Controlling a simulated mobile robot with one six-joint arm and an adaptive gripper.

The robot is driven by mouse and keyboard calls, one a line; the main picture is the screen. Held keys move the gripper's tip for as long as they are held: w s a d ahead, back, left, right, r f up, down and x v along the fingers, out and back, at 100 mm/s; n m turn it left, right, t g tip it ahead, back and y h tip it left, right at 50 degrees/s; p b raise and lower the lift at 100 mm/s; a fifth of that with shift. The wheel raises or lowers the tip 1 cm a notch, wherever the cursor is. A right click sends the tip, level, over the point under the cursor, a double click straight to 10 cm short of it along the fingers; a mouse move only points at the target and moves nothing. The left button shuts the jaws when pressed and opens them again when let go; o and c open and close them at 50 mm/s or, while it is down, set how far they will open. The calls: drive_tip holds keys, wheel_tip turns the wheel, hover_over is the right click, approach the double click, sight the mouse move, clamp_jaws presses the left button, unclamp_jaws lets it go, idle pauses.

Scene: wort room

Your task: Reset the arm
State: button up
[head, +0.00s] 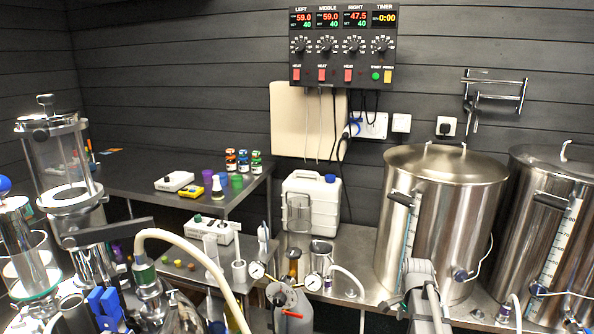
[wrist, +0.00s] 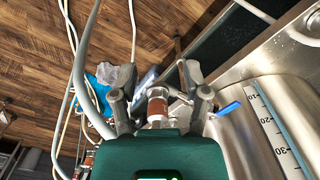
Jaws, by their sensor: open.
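In the wrist view my gripper (wrist: 160,95) is open, with its two grey fingers spread apart above the green housing. A small cylinder with a brown band (wrist: 157,105) shows in the gap between the fingers. I cannot tell whether it lies between them or farther off, and neither finger visibly touches it. In the head view a grey jointed piece (head: 425,290) rises at the bottom edge in front of the steel kettle. I cannot tell whether it is part of my arm. My gripper cannot be made out in the head view.
Two steel kettles (head: 440,215) stand on the right bench. A white canister (head: 311,208) and gauges stand left of them. Glass vessels and a pale hose (head: 190,240) crowd the left. In the wrist view a blue valve handle (wrist: 228,109) and hoses are close; wooden floor (wrist: 40,50) shows.

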drive_tip(key=s+a+f+n+b, duration=0.3)
drive_tip(key=s+a+n, duration=0.3)
drive_tip(key=a+n, duration=0.15)
drive_tip(key=s+a+f+n+b, duration=0.35)
drive_tip(key=s+a+n, duration=0.25)
drive_tip(key=a, duration=0.2)
wheel_tip(320, 180, up, 24)
drive_tip(key=p, duration=2.5)
drive_tip(key=shift+s+d+r, duration=0.15)
drive_tip(key=shift+d+r, duration=0.05)
drive_tip(key=shift+d, duration=0.05)
